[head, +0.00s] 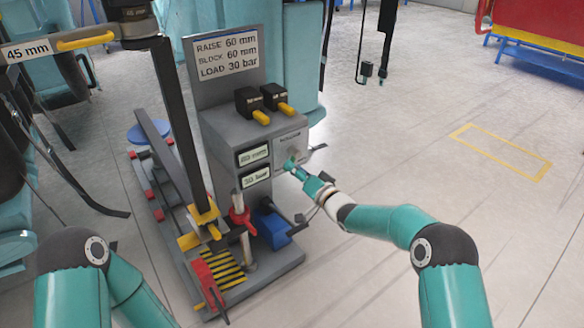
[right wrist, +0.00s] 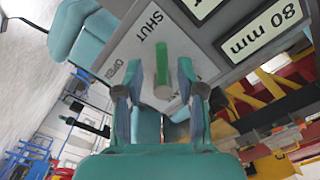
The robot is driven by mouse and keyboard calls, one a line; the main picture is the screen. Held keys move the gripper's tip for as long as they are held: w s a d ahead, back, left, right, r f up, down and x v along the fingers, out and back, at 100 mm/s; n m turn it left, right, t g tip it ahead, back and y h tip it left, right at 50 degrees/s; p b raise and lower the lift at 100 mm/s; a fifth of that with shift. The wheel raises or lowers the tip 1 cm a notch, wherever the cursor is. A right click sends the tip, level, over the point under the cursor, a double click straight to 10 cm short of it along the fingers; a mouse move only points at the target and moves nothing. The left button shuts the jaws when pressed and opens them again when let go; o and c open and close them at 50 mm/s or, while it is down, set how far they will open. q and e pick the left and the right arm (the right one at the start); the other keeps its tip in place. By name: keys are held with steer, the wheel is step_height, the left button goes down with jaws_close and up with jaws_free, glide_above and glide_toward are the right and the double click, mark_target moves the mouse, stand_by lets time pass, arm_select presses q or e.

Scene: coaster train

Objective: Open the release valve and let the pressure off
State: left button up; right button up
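The release valve's green lever (right wrist: 161,64) stands out from a grey plate (right wrist: 128,45) marked SHUT and OPEN in the right wrist view. It lies near the SHUT word; its exact setting is unclear. My right gripper (right wrist: 160,92) is open, with one finger on each side of the lever and a gap on both sides. In the head view my right gripper (head: 291,164) is at the valve plate (head: 291,143) on the right of the grey console (head: 225,128). A display (right wrist: 264,32) beside the plate reads 80 mm. My left gripper is out of view.
A sign (head: 226,53) on the console reads RAISE 60 mm, BLOCK 60 mm, LOAD 30 bar. Two black switches (head: 261,103) with yellow levers sit on top. A blue box (head: 272,228) is below my right gripper. The floor to the right is clear.

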steer(key=shift+x, duration=1.5)
jaws_close()
steer(key=shift+d, duration=0.15)
